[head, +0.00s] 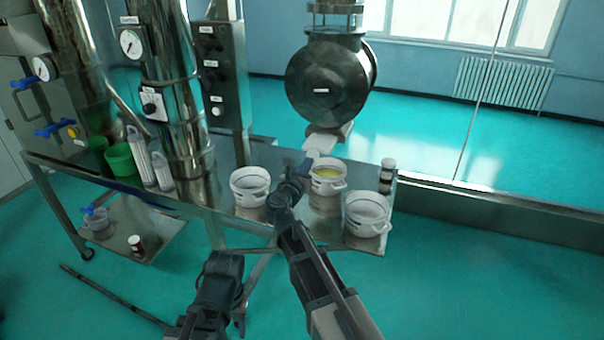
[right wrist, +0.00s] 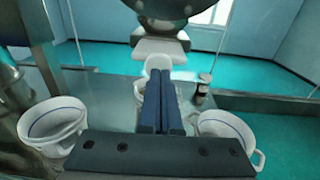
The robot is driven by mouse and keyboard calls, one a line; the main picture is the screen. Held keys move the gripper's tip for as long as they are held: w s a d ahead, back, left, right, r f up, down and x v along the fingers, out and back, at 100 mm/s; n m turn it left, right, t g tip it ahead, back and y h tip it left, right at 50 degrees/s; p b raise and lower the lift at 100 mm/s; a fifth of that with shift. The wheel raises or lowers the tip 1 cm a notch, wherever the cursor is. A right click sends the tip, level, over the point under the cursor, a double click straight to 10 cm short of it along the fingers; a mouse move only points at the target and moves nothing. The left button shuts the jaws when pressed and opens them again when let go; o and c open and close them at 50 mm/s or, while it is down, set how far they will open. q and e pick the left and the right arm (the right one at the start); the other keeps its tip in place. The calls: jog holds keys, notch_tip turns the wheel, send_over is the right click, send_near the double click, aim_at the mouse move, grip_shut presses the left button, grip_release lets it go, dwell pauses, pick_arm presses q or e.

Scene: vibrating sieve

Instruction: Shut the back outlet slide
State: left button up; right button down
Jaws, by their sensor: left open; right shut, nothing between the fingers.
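The grey metal drum (head: 328,78) of the sieve hangs at the back, with a spout under it. A pale flat slide plate (head: 320,143) sticks out at the spout towards me; it also shows in the right wrist view (right wrist: 158,47). My right gripper (head: 306,166) is shut and empty, just below and in front of the plate in the head view. In the right wrist view its two dark fingers (right wrist: 162,74) lie together and point at the plate. Whether they touch it I cannot tell. My left gripper (head: 212,322) is open, low at the front, away from the table.
Steel columns and a control box (head: 219,75) stand at left.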

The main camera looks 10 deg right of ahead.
aim_at(317, 148)
jog(key=shift+x, duration=1.2)
jog(key=x, duration=0.7)
jog(key=shift+r, duration=0.1)
jog(key=shift+w+d, duration=0.15)
pick_arm(q)
jog(key=shift+s+a, duration=0.1)
pick_arm(e)
jog(key=shift+r, duration=0.15)
jog(key=shift+s, duration=0.3)
pick_arm(q)
jog(key=shift+a+r, duration=0.2)
jog(key=shift+a, duration=0.35)
pick_arm(e)
jog(key=v, duration=1.4)
jog(key=shift+a, duration=0.25)
